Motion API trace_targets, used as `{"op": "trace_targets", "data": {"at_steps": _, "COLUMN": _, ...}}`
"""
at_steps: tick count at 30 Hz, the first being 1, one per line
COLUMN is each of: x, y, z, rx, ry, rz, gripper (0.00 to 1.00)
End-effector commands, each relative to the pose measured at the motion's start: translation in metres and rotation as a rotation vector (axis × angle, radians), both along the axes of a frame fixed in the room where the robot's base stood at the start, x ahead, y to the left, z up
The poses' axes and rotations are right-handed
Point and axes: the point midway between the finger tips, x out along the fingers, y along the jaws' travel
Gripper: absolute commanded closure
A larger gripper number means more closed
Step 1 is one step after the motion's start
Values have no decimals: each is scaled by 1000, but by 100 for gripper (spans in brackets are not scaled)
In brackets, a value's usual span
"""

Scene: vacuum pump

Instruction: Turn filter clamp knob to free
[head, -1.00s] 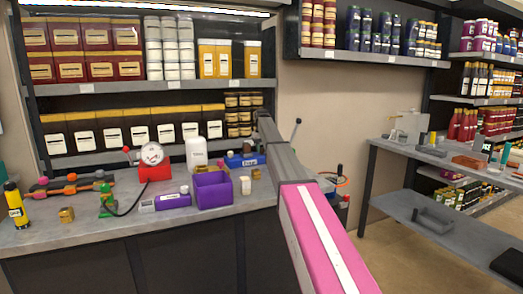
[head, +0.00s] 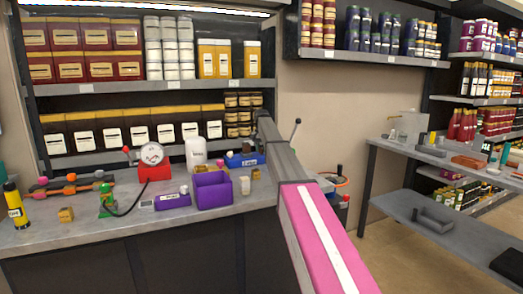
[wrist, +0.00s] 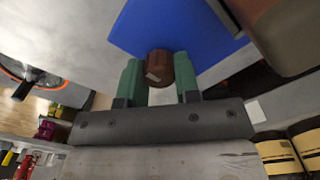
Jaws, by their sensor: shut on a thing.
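The blue pump body (head: 245,159) stands on the bench behind the purple bin in the head view, partly hidden by my arm. In the wrist view its blue face (wrist: 190,25) fills the upper middle. A small brown knob (wrist: 157,64) with a pale mark on its side sits against the blue face. My gripper (wrist: 159,76) has its two green fingers on the knob's left and right sides, shut on it. In the head view my gripper and the knob are hidden.
The purple bin (head: 213,190), a white bottle (head: 196,152) and a red gauge unit (head: 153,163) stand on the bench (head: 100,232) to the left. In the wrist view, a large brown part (wrist: 287,35) is close by at the upper right.

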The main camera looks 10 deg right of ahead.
Motion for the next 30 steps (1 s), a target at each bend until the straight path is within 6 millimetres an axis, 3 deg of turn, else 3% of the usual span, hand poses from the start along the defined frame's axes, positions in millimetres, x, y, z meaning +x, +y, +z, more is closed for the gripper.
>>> {"op": "trace_targets", "data": {"at_steps": 11, "x": 0, "y": 0, "z": 1, "rx": 0, "ry": -1, "rz": -6, "gripper": 94}}
{"op": "trace_targets", "data": {"at_steps": 12, "x": 0, "y": 0, "z": 1, "rx": 0, "ry": -1, "rz": -6, "gripper": 67}}
{"op": "trace_targets", "data": {"at_steps": 14, "x": 0, "y": 0, "z": 1, "rx": 0, "ry": -1, "rz": -6, "gripper": 47}}
{"op": "trace_targets", "data": {"at_steps": 15, "x": 0, "y": 0, "z": 1, "rx": 0, "ry": -1, "rz": -6, "gripper": 44}}
{"op": "trace_targets", "data": {"at_steps": 25, "x": 0, "y": 0, "z": 2, "rx": 0, "ry": -1, "rz": -5, "gripper": 44}}
{"op": "trace_targets", "data": {"at_steps": 30, "x": 1, "y": 0, "z": 14, "rx": 0, "ry": -2, "rz": -5, "gripper": 44}}
